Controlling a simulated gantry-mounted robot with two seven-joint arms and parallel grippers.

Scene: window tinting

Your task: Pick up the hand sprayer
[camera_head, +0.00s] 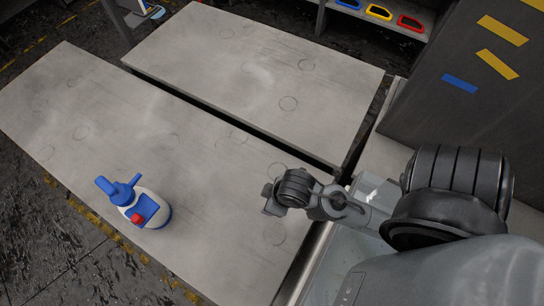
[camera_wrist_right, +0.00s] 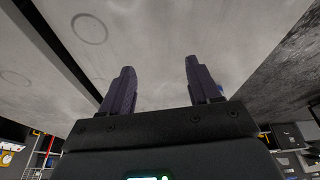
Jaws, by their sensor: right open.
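The hand sprayer (camera_head: 151,214) stands upright on the near grey table, left of centre in the head view. It has a white body, a blue top with a blue handle, and a red part on its near side. My right gripper (camera_head: 268,199) is above the same table, to the right of the sprayer and well apart from it. In the right wrist view its two dark fingers (camera_wrist_right: 158,72) are spread with nothing between them. A small blue patch shows just behind the right-hand finger there; I cannot tell what it is. My left gripper is not in view.
The near table (camera_head: 95,110) is otherwise bare, with faint ring marks. A second grey table (camera_head: 255,65) lies behind it across a narrow dark gap. Coloured bins (camera_head: 379,12) sit on a shelf at the back right. A grey panel with tape strips (camera_head: 480,85) stands at right.

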